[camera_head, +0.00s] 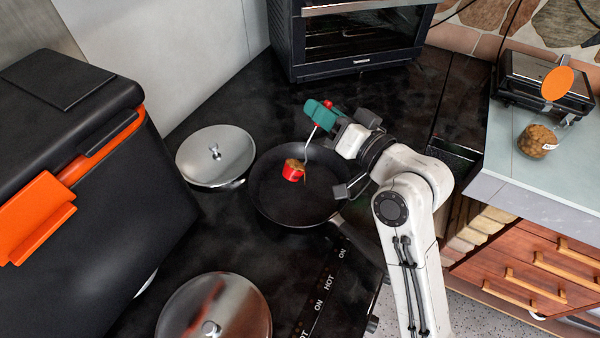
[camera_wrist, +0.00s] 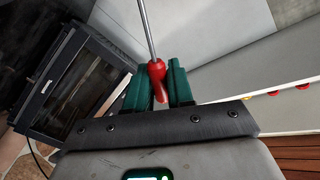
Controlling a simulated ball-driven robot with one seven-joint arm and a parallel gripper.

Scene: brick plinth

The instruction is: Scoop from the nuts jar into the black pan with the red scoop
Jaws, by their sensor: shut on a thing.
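My gripper (camera_head: 322,112) has green fingers and is shut on the handle of the red scoop (camera_head: 291,174). In the wrist view, the red handle end (camera_wrist: 157,82) sits between the green fingers, with the metal shaft running upward. In the head view, the shaft hangs down to the red cup, which is over the inside of the black pan (camera_head: 262,203). Brown contents show at the cup's top. I cannot tell whether the cup touches the pan. The nuts jar (camera_head: 537,142), with brown contents and a white label, is on the pale counter at right.
Silver lids lie left of the pan (camera_head: 216,154) and at the front (camera_head: 214,312). A black-and-orange box (camera_head: 110,200) fills the left. A black oven (camera_head: 345,40) stands behind. A grill (camera_head: 530,85) with an orange disc (camera_head: 557,83) is by the jar.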

